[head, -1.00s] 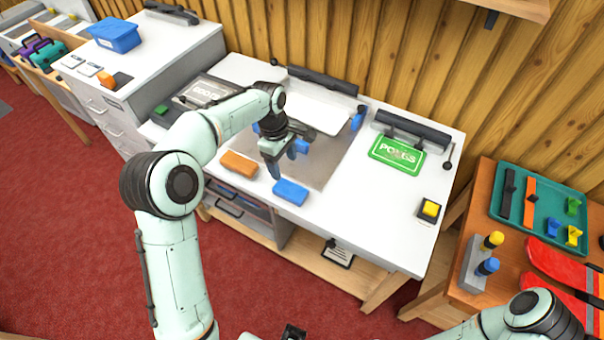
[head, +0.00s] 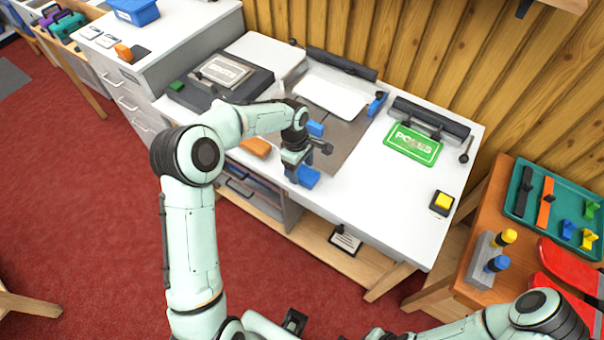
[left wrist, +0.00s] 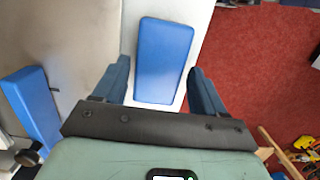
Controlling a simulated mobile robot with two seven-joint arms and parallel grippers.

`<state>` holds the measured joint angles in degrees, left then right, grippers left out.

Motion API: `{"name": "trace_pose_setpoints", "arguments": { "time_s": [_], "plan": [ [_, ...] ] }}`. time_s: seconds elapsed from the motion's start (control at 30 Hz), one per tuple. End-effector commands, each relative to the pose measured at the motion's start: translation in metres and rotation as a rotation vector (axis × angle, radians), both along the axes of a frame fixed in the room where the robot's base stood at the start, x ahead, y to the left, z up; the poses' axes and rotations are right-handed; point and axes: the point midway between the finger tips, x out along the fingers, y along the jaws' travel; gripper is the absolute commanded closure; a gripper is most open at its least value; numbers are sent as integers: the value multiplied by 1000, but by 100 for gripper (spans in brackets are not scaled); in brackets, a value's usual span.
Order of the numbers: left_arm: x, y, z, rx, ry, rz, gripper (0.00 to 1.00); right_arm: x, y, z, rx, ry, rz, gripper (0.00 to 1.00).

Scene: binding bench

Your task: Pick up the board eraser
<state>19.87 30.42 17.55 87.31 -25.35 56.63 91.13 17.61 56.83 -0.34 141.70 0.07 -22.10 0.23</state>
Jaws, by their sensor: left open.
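A blue block (head: 310,178), which looks like the board eraser, lies flat on the white bench top near its front edge. My left gripper (head: 298,176) is over it, pointing down, and hides part of it. In the left wrist view the blue block (left wrist: 164,58) shows between the two open fingers (left wrist: 158,90), apart from both and still on the bench. An orange block (head: 256,147) of similar shape lies to the left, partly behind my arm. My right gripper does not show clearly.
Another blue piece (head: 315,128) is on the grey mat (head: 345,140) behind my gripper. A green stencil plate (head: 412,145) and a yellow button box (head: 442,203) are on the right. The bench's front right is clear.

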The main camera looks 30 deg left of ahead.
Motion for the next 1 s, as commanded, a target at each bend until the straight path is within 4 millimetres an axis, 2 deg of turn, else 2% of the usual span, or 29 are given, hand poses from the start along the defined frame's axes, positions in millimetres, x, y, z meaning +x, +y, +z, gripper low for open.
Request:
{"name": "trace_pose_setpoints", "arguments": {
  "time_s": [0.13,0.37,0.4,0.47,0.5,0.83,1.0],
  "plan": [
    [0,-2,-15,-1,1,0,29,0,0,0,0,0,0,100],
    [0,-2,-17,0,-1,0,29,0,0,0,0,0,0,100],
    [0,-2,-17,0,-1,0,35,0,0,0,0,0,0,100],
    [0,-2,-17,0,-1,0,55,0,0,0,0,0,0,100],
    [0,-2,-17,0,-1,0,68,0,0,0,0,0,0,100],
    [1,-2,-14,0,-3,0,69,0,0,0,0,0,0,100],
    [2,-2,9,2,-6,0,69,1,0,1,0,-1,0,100]
  ]
}}
